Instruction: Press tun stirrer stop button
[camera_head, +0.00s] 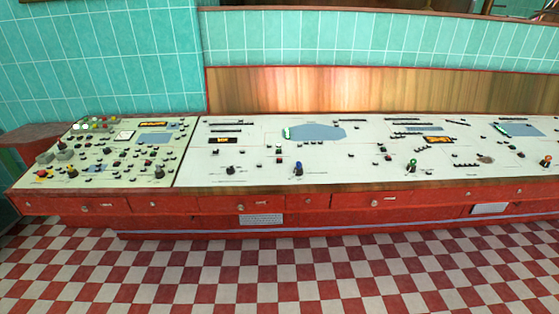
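A long control console (240,180) with a pale top and a red front stands across the middle of the head view. Many small knobs, buttons and labels cover its top. The labels are too small to read, so I cannot tell which button is the tun stirrer stop button. Small red buttons show on the left panel (110,165), and more dark, green and blue controls, such as a blue knob (297,168), sit on the long right panel (340,165). Neither of my grippers is in view.
A red and white checkered floor (280,275) lies clear in front of the console. Behind it are a wooden backboard (370,92) and a teal tiled wall (330,35). A brown ledge (35,135) adjoins the console's left end.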

